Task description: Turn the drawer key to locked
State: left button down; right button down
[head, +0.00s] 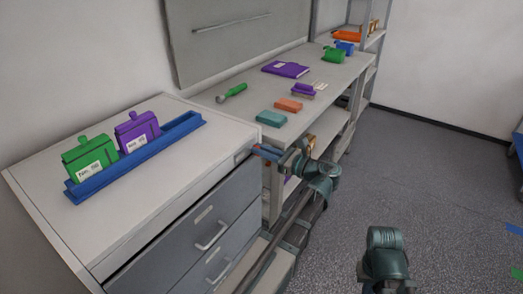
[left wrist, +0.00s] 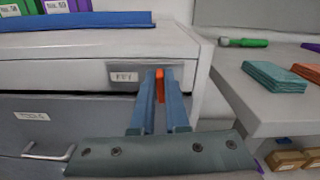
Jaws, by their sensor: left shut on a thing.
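The drawer key is an orange-red tab (left wrist: 160,84) at the cabinet's front top right corner. In the left wrist view it stands about upright between the fingers. My left gripper (left wrist: 160,98) is shut on it, with its two blue fingers on either side. In the head view the left gripper (head: 262,151) meets the cabinet's corner and hides the key. A labelled grey lock plate (left wrist: 126,75) lies behind the fingers. The grey drawers (head: 196,226) are below, and the upper one looks closed.
On the cabinet top (head: 164,176), a blue rack (head: 100,178) holds a green and a purple battery pack. A workbench (head: 240,105) with a green-handled tool (head: 232,91) and several coloured blocks stands to the right. Open floor (head: 430,150) lies further right.

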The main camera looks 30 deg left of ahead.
pick_arm(q)
jog(key=n, duration=0.4)
jog(key=shift+s+f, duration=0.1)
jog(key=shift+s, duration=0.15)
jog(key=n, duration=0.4)
jog(key=shift+s+f, duration=0.15)
jog(key=n, duration=0.4)
jog(key=shift+s+f+n+b, duration=0.1)
jog(key=shift+f+n+b, duration=0.1)
jog(key=shift+n+b, duration=0.15)
jog(key=shift+f+n, duration=0.2)
jog(key=shift+n, duration=1.75)
jog(key=c, duration=0.9)
grip_release()
jog(key=shift+d, duration=0.1)
jog(key=d, duration=0.9)
jog(key=s+d, duration=0.1)
jog(key=d, duration=0.3)
jog(key=shift+s+d, duration=0.1)
jog(key=shift+d, duration=0.2)
